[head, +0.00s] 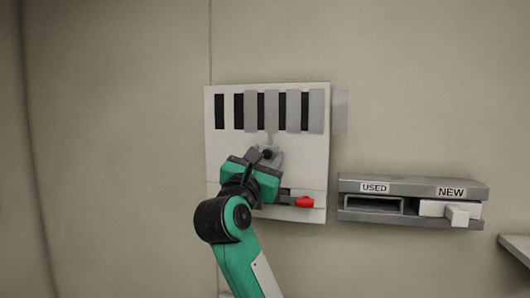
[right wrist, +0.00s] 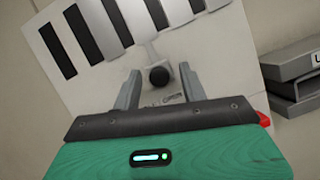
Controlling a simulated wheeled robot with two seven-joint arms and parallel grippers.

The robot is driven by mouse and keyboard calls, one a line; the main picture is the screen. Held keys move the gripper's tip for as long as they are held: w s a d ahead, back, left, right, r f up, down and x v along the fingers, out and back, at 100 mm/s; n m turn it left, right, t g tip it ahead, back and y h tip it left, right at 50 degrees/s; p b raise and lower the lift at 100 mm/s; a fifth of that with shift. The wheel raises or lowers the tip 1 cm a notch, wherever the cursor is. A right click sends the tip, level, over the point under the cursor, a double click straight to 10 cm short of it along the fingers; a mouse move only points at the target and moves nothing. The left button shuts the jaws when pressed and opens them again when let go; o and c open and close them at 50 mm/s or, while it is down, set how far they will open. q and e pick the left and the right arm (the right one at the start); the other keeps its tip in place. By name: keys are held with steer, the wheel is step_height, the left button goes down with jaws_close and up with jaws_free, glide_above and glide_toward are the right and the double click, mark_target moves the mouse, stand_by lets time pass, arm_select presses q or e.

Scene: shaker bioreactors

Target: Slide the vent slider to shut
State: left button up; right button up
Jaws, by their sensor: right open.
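The vent panel (head: 318,160) is a white plate on the wall with a row of black slots along its top. The vent slider (head: 290,111) is a set of grey slats partly covering the slots; dark gaps show between them, and one slat juts past the panel's right edge. Its stem leads down to a dark round knob (right wrist: 159,77). My right gripper (right wrist: 158,88) is open, with one finger on each side of the knob and visible gaps between; in the head view the right gripper (head: 265,160) covers the panel's lower middle. My left gripper is not in view.
A red handle (head: 305,202) sits at the panel's lower right, close to my right gripper. A grey two-slot holder (head: 412,187) labelled USED and NEW is on the wall to the right, with a white piece (head: 457,214) in NEW. Wall left of the panel is clear.

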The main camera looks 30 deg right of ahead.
mark_target(237, 146)
steer(key=shift+c, duration=0.4)
jaws_close()
steer(key=shift+w+a+f+b, duration=0.1)
steer(key=shift+w+a+b, duration=0.4)
steer(key=w+a+b, duration=0.1)
steer(key=w+a, duration=0.1)
steer(key=w+a+b, duration=0.1)
steer(key=w+a, duration=0.1)
steer(key=w, duration=0.1)
steer(key=shift+w+a, duration=0.15)
steer(key=shift+a, duration=0.1)
steer(key=shift+d+r, duration=0.1)
steer(key=shift+r, duration=0.1)
steer(key=shift+c, duration=0.5)
jaws_free()
steer(key=shift+o, duration=0.9)
steer(key=shift+w+a+f, duration=0.1)
steer(key=shift+w+a, duration=0.1)
